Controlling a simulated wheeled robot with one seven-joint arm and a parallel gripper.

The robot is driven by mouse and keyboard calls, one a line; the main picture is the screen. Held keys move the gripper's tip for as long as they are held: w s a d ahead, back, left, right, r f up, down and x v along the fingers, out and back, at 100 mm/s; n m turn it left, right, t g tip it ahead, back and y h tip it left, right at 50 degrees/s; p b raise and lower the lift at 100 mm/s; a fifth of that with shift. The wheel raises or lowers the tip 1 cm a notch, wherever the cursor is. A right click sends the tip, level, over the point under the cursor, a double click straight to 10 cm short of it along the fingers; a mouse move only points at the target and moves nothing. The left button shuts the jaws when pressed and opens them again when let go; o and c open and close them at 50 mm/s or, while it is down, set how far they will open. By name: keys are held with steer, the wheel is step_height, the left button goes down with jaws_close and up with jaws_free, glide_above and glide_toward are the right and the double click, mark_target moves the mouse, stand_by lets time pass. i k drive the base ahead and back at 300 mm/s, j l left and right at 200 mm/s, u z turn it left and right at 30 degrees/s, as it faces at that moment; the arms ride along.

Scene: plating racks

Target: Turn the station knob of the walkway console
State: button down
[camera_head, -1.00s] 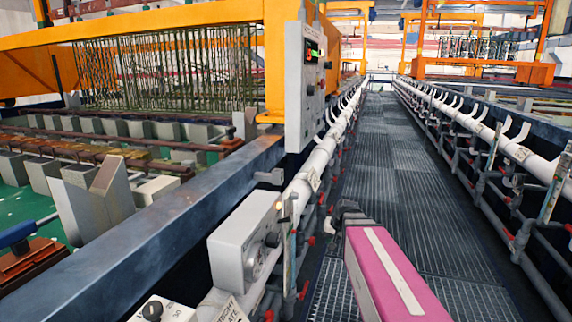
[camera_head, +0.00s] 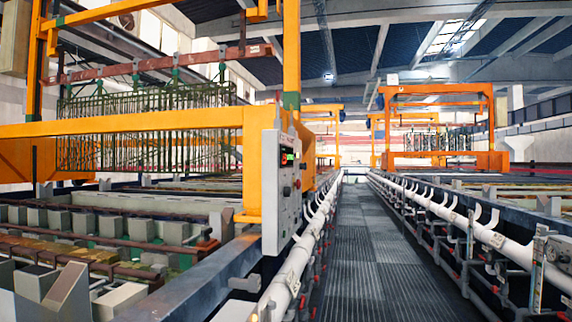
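My gripper is not in view. The low grey box with a round knob beside the walkway is out of view or cut off at the bottom edge, so its knob is hidden. A grey upright control panel (camera_head: 282,192) hangs on the orange gantry at the left of the walkway. It has a small lit display (camera_head: 287,156) and a few buttons or knobs, too small to tell apart.
A grated walkway (camera_head: 350,250) runs straight ahead and looks clear. White pipes line it on the left (camera_head: 290,275) and right (camera_head: 455,218). Tanks and a blue-grey rail (camera_head: 195,285) lie to the left. A grey box (camera_head: 558,257) sits at the right edge.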

mark_target(287, 191)
steer(key=i+l+u, duration=0.15)
steer(key=l+u, duration=0.3)
steer(key=l, duration=0.35)
steer(key=l+u, duration=0.45)
steer(key=l, duration=0.3)
steer(key=i+l, duration=0.05)
